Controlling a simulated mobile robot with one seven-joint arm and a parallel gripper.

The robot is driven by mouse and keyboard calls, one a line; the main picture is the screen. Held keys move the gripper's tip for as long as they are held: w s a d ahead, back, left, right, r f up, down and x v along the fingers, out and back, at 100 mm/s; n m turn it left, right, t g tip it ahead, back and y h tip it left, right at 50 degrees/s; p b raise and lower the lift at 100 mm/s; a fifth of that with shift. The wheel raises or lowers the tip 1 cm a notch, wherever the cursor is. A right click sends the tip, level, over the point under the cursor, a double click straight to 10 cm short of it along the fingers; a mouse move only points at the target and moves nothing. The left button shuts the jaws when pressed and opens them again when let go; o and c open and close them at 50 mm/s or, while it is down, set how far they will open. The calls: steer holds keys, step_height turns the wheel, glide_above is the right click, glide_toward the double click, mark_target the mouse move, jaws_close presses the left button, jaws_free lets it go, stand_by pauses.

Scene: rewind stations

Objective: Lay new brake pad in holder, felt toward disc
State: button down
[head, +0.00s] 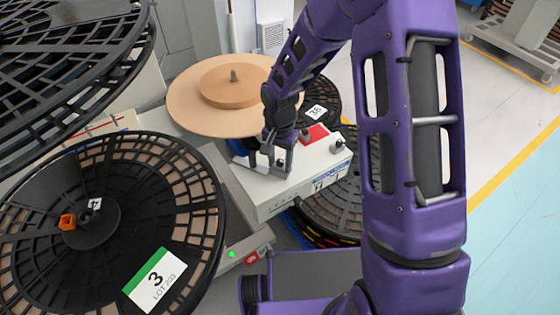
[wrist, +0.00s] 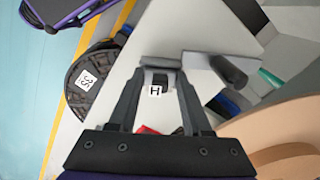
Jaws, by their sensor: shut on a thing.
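My gripper (head: 268,165) is low over the top of a white box (head: 308,163) marked H. In the wrist view its two fingers (wrist: 162,76) are shut on a small flat grey piece (wrist: 160,59) that spans the fingertips. I cannot tell for sure that this is the brake pad, nor which side bears felt. A pale bracket (wrist: 208,62) with a dark round knob (wrist: 229,69) is just right of the fingertips in the wrist view. I cannot make out a pad holder clearly or tell whether the held piece touches anything.
A tan disc (head: 190,103) with a raised hub stands behind the box. Large black reels, one labelled 3 (head: 155,280), crowd the left. A red patch (head: 319,132) and dark knobs are on the box top. A reel marked 35 (head: 318,108) is behind it. Clear floor (head: 520,190) lies right.

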mark_target(280, 161)
steer(key=shift+c, duration=1.7)
jaws_free()
steer(key=shift+f, duration=0.15)
step_height(280, 161, up, 12)
steer(key=p, duration=0.2)
steer(key=shift+r, duration=0.2)
